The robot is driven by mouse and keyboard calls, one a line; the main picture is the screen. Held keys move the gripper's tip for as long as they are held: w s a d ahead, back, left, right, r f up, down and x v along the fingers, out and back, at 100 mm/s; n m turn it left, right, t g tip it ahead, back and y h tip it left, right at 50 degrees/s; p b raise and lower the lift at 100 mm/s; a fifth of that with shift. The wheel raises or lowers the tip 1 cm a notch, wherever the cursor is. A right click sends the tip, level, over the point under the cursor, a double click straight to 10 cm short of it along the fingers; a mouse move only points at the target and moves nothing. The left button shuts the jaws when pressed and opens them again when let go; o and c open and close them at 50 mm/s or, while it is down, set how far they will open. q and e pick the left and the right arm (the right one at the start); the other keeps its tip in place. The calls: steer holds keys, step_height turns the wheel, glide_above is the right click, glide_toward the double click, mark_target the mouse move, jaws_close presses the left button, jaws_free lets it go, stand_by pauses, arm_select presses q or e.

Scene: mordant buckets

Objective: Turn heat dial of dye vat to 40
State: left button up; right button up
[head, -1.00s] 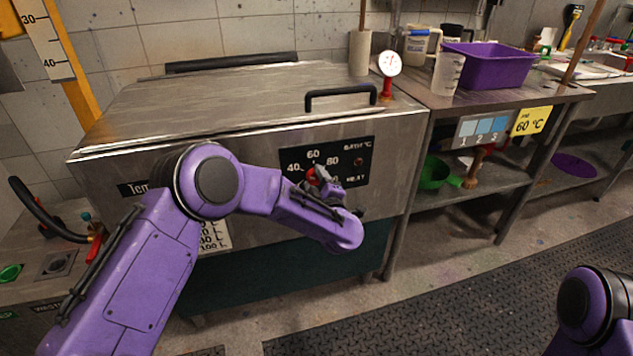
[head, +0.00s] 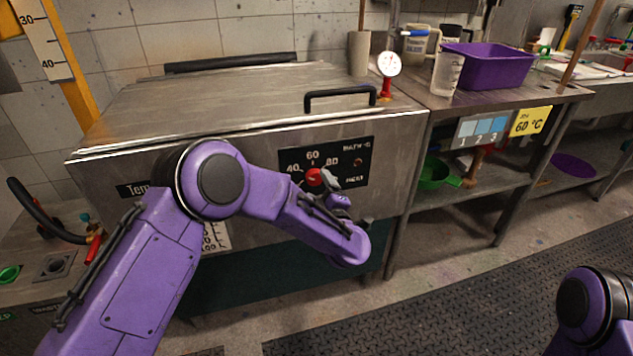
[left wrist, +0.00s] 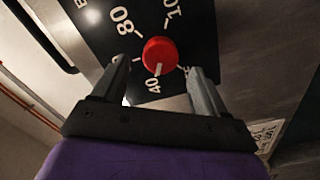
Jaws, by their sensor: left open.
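The red heat dial (head: 314,177) sits on the black control panel (head: 357,150) on the front of the steel dye vat (head: 250,95). In the left wrist view the dial (left wrist: 160,54) shows a white mark that points towards the printed 40. The 80 and a number starting with 10 are also readable there; the 60 shows in the head view. My left gripper (left wrist: 158,75) is open, with one finger on each side of the dial's lower part, not visibly gripping it. In the head view the gripper (head: 330,181) partly covers the panel's lower numbers. My right gripper is out of view.
A black lid handle (head: 341,96) and a white gauge (head: 389,65) are on the vat's top. A steel bench (head: 500,98) with a purple tub (head: 489,66) stands at right. My right arm shows at the lower right. The floor in front is clear.

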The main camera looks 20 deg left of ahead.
arm_select(q)
steer(key=v, duration=0.6)
steer(key=shift+s+d, duration=0.3)
steer(key=s+a+f+m+g+h+p, duration=0.4)
steer(key=s+f+m+h, duration=0.3)
steer(key=s+f+m, duration=0.6)
steer(key=s+a+f+g+p, duration=0.2)
steer(key=s+a, duration=0.2)
steer(key=s, duration=0.4)
steer(key=s+a+f+g+p, duration=0.2)
steer(key=s+a+g, duration=0.1)
steer(key=s, duration=0.5)
steer(key=s+a+f+n+g+p, duration=0.1)
steer(key=s+a, duration=0.3)
steer(key=s, duration=0.5)
steer(key=shift+a+f+g+p, duration=0.4)
steer(key=shift+f+g+p, duration=0.15)
steer(key=shift+g, duration=0.35)
